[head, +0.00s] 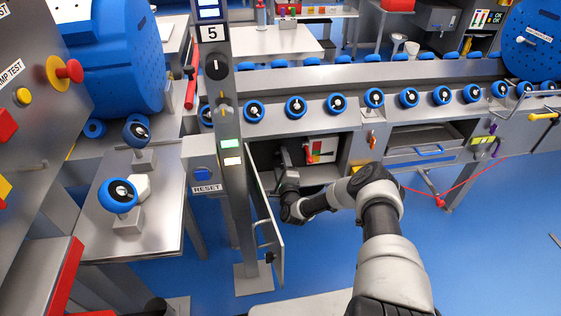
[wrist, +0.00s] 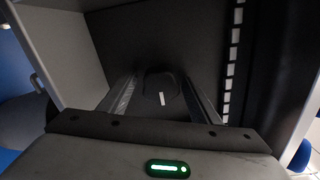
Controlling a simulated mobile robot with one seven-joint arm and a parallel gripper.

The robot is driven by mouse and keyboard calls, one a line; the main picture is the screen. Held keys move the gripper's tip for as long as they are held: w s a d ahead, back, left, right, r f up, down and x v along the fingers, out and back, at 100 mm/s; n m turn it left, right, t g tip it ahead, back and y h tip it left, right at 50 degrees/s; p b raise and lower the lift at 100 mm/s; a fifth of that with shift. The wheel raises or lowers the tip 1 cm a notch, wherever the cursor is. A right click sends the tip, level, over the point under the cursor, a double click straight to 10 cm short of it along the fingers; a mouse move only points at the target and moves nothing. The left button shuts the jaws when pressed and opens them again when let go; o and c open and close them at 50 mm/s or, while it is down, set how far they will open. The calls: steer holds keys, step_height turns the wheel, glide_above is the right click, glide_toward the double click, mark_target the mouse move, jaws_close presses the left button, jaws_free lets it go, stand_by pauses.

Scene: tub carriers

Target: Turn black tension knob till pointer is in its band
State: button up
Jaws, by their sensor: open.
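In the wrist view a black knob (wrist: 160,86) with a white mark is on the dark back wall inside a cabinet. The white mark points nearly straight down, tilted slightly. My gripper (wrist: 161,92) is open, one finger on each side of the knob; I cannot tell whether they touch it. In the head view my gripper (head: 286,158) is inside the open cabinet (head: 262,150) under the bench, and the knob cannot be made out there. No pointer with a band can be clearly made out.
The cabinet door (head: 267,228) hangs open left of my forearm. A white panel (head: 328,150) with coloured parts is right of my gripper inside. A grey post (head: 230,160) carries another black knob (head: 216,68). A pale vertical strip (wrist: 233,60) runs right of the knob.

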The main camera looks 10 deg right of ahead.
mark_target(280, 155)
steer(key=o, duration=0.6)
steer(key=r+p, duration=0.2)
steer(key=r, duration=0.5)
steer(key=shift+w+r+p, duration=0.15)
steer(key=shift+w+p, duration=0.05)
steer(key=shift+p, duration=0.1)
step_height(280, 155, up, 3)
steer(key=shift+s+d+f+p, duration=0.1)
steer(key=shift+p, duration=0.2)
steer(key=c, duration=0.6)
steer(key=shift+d, duration=0.1)
steer(key=shift+s, duration=0.1)
